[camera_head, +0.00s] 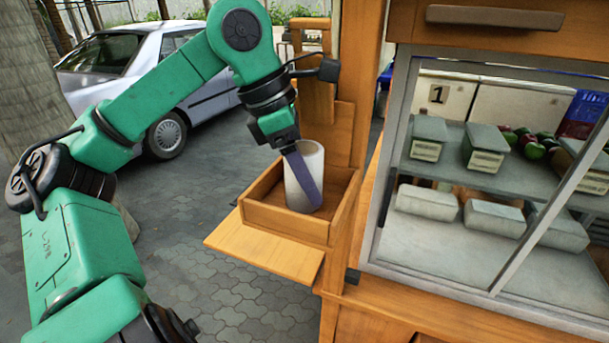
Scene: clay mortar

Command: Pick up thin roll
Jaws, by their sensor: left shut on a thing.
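A white upright roll (296,189) stands in a small open wooden box (286,224) on the side of the wooden cart. My left gripper (303,180) reaches down from above, and its one visible bluish finger lies across the front of the roll. It is shut on the roll. The other finger is hidden behind the roll. The roll's lower end is inside the box; whether it touches the bottom is hard to tell. My right gripper does not show.
A wooden shelf (262,256) juts out in front of the box. A wooden post (357,80) rises right behind it. To the right is a glazed display case (450,250) with several grey packs. A silver car (150,75) stands behind on the paving.

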